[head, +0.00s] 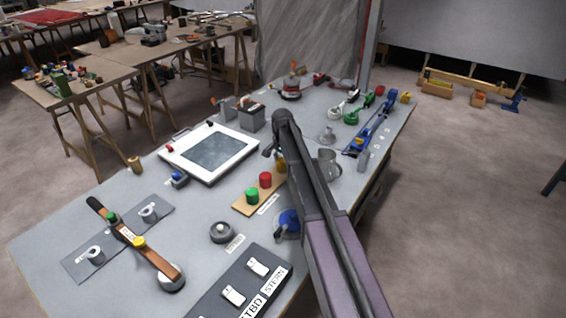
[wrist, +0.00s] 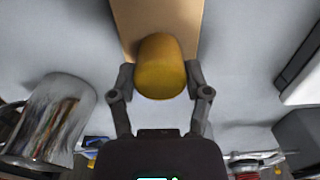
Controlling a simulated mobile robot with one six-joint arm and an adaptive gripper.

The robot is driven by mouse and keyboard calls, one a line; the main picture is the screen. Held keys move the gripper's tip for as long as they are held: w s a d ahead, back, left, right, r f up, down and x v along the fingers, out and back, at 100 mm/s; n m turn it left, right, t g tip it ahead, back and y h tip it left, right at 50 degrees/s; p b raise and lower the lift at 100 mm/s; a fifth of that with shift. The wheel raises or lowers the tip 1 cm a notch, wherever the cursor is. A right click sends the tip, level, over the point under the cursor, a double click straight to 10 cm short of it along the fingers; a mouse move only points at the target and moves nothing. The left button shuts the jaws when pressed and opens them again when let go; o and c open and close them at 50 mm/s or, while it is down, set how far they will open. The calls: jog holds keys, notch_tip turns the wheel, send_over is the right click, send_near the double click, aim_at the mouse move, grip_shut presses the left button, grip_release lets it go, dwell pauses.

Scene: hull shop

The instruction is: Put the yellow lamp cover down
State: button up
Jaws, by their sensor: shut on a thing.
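The yellow lamp cover (wrist: 160,68) is a short, rounded cylinder between the two fingers of my gripper (wrist: 160,80), which is shut on it. In the head view a small part of the yellow cover (head: 281,163) shows beside my arm, which hides the rest. The wooden board (head: 242,208) carries a green cover (head: 252,195) and a red cover (head: 265,179). In the wrist view the board (wrist: 157,15) lies behind the yellow cover. The cover is at the far end of the row; I cannot tell whether it touches the board.
A grey metal mug (head: 328,163) stands close to the right of my arm; it also shows in the wrist view (wrist: 55,120). A white-framed tray (head: 245,145) lies to the left. A grey knob (head: 222,232) and a label plate (head: 240,290) are nearer. Bare bench lies left of the board.

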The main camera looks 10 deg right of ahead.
aim_at(282, 160)
jog(key=shift+f, duration=0.2)
jog(key=o, duration=0.9)
jog(key=shift+o, duration=0.2)
jog(key=shift+r, duration=0.15)
notch_tip(282, 160, up, 12)
jog(key=p, duration=1.2)
jog(key=shift+s, duration=0.1)
jog(key=s+n, duration=0.9)
jog(key=s, duration=2.2)
jog(key=shift+d, duration=0.2)
